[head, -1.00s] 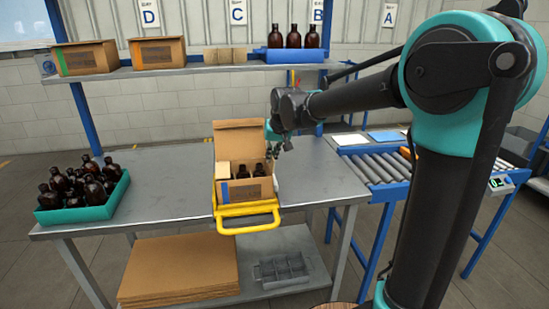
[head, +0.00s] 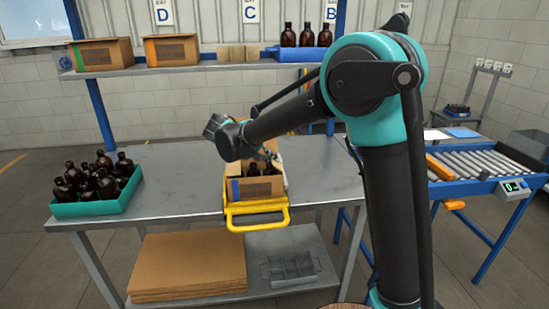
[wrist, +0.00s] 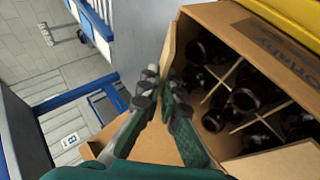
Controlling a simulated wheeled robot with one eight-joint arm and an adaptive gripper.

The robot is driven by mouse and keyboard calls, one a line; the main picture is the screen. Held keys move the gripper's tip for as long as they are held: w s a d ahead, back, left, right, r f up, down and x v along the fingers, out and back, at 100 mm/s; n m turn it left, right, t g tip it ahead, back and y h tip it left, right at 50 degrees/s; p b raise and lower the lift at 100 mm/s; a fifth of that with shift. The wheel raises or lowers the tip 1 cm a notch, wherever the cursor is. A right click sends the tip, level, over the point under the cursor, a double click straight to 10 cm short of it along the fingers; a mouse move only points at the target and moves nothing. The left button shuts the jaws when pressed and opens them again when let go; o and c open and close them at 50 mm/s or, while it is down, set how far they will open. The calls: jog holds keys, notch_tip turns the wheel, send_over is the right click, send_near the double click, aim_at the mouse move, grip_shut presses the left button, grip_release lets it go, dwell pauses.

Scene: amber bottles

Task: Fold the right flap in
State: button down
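The open carton (head: 262,190) stands on the workbench behind a yellow frame (head: 257,222). Amber bottles (wrist: 243,98) sit between its cardboard dividers. In the wrist view the right flap (wrist: 181,42) stands up along the carton's side, left of the bottles. My gripper (wrist: 161,82) is at this flap's edge, with its fingertips close together. It looks shut, but whether the flap is pinched between the tips is unclear. In the head view my gripper (head: 268,156) is over the carton's back right part, partly hidden by my arm. Another flap (wrist: 165,148) spreads beneath the fingers.
A teal tray of bottles (head: 70,211) stands at the bench's left. A shelf (head: 150,70) with cartons and a blue bottle tray (head: 284,55) runs behind. A roller conveyor (head: 475,165) is at the right. The bench (head: 175,185) between teal tray and carton is clear.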

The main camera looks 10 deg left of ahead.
jog(key=shift+s+a+f+n+t+h, duration=0.15)
jog(key=shift+f+t+h, duration=0.1)
jog(key=shift+h, duration=0.3)
jog(key=shift+w+a+f+n+t+h, duration=0.15)
jog(key=shift+f+t+h, duration=0.1)
jog(key=shift+h, duration=0.3)
jog(key=shift+s, duration=0.1)
jog(key=c, duration=1.7)
grip_release()
jog(key=shift+c, duration=0.2)
jog(key=shift+r, duration=0.1)
